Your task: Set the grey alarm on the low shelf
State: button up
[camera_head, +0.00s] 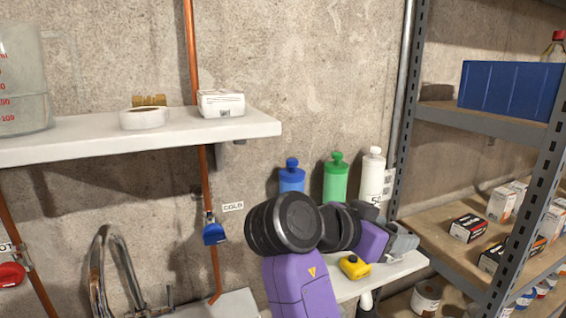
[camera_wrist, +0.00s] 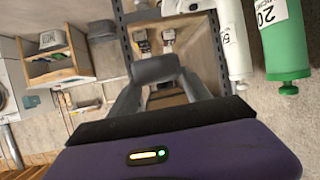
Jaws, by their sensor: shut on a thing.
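My gripper (camera_head: 392,240) reaches right over the low shelf (camera_head: 405,267) in the head view. In the wrist view its two grey fingers (camera_wrist: 157,82) are closed on a grey block between their tips, which appears to be the grey alarm (camera_wrist: 155,66). In the head view the alarm blends with the grey fingers and its outline is hard to tell. The low shelf is a white wall board, partly hidden by my purple and black arm. Whether the alarm touches the shelf cannot be told.
Blue (camera_head: 291,178), green (camera_head: 335,180) and white (camera_head: 371,178) bottles stand along the wall behind my arm. A yellow object (camera_head: 355,267) shows beside my arm. A metal rack (camera_head: 480,255) with boxes stands at right. A higher white shelf (camera_head: 180,133) is at left.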

jog(key=s+f+n+t+y, duration=0.2)
jog(key=s+f+n+y, duration=0.2)
jog(key=f, duration=0.9)
jog(key=s+f+n+t+y, duration=0.2)
jog(key=s+f, duration=0.5)
jog(key=f, duration=0.7)
jog(key=s+f+n+t+y, duration=0.2)
jog(key=s+f+n+y, duration=0.3)
jog(key=f, duration=0.9)
jog(key=shift+s+d+f+n+t+y, duration=0.2)
jog(key=shift+d+n+t+y, duration=0.1)
jog(key=shift+n+t, duration=0.15)
